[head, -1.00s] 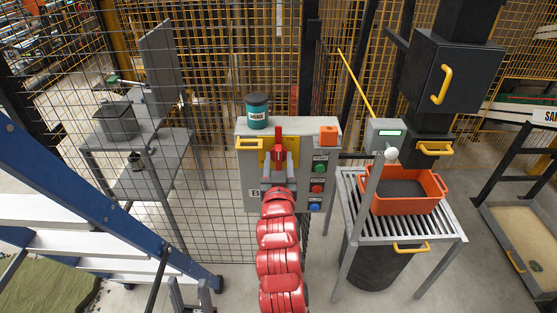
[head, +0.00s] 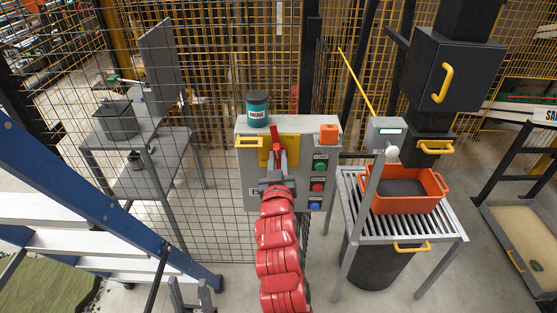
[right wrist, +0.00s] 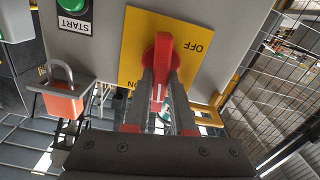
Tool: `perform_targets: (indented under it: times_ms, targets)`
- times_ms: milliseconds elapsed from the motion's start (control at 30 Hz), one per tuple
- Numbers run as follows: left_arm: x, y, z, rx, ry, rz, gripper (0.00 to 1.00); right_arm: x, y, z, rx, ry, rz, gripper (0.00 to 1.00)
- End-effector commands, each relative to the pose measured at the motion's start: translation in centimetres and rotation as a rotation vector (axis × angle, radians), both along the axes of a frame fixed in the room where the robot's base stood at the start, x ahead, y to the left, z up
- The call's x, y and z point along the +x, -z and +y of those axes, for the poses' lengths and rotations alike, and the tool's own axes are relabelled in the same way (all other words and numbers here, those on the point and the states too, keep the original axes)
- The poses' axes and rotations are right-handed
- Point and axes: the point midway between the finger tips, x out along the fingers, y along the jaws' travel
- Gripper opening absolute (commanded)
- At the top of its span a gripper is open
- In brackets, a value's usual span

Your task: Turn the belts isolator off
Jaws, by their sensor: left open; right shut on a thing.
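The belts isolator is a red handle (head: 276,150) on a yellow plate (head: 262,143) at the top of a grey control box (head: 250,180). In the right wrist view the red handle (right wrist: 162,72) stands between my right gripper's fingers, over a yellow plate (right wrist: 140,32) marked OFF at upper right and ON at lower left. My right gripper (head: 281,166) is shut on the handle. My left gripper (head: 191,297) is open and empty at the bottom edge.
A teal grease tin (head: 257,110) stands on the box. Green, red and blue buttons (head: 318,187) line the box's right side. A roller stand with an orange crate (head: 440,205) is right; a blue ladder (head: 110,225) is left.

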Motion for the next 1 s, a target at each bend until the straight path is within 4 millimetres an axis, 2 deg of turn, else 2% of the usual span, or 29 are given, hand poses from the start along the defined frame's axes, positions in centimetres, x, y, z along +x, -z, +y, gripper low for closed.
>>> perform_targets:
  times_ms: [433,1000]
  targets:
    - [0.0,0.71,0.0,0.0,0.0,0.0,0.5,-0.02,0.18,0.52,-0.413,-0.001,-0.001,0.0]
    - [0.0,0.25,0.0,0.0,0.0,0.0,0.5,-0.04,0.59,1.02,-0.954,-0.002,-0.002,0.0]
